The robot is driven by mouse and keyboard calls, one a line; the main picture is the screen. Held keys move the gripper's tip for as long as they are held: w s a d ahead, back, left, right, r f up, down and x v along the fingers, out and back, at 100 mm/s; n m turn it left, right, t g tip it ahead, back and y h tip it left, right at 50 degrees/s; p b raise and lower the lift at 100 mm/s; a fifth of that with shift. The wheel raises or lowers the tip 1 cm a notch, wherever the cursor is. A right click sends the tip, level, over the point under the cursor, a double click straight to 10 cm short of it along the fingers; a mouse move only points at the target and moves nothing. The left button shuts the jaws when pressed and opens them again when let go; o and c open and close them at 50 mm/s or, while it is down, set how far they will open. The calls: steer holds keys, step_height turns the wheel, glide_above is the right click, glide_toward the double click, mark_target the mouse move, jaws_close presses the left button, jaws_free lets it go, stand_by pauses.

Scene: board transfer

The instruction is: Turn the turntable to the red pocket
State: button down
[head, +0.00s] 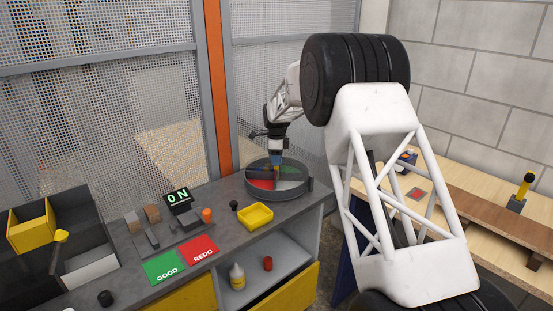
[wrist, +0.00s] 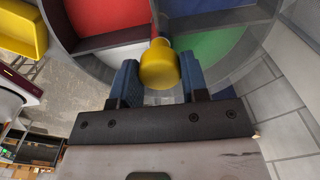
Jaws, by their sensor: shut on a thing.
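The turntable (head: 309,187) is a round grey dish on the right end of the grey bench, split by dividers into coloured pockets. The red pocket (head: 262,184) faces the front left in the head view, and it also shows at the top left of the wrist view (wrist: 105,15). White, blue and green pockets (wrist: 215,47) show beside it. A yellow knob (wrist: 158,65) stands at the turntable. My gripper (wrist: 158,80) is over the turntable with its blue fingers on either side of the knob, shut on it. The knob's lower part is hidden.
A yellow tray (head: 256,216) sits just left of the turntable. A black knob, an orange cylinder (head: 207,215), an ON display (head: 179,198) and green GOOD and red REDO cards (head: 200,252) lie further left. A mesh fence (head: 110,80) stands behind the bench.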

steer(key=shift+r, duration=0.1)
steer(key=c, duration=0.6)
jaws_free()
steer(key=shift+r, duration=3.85)
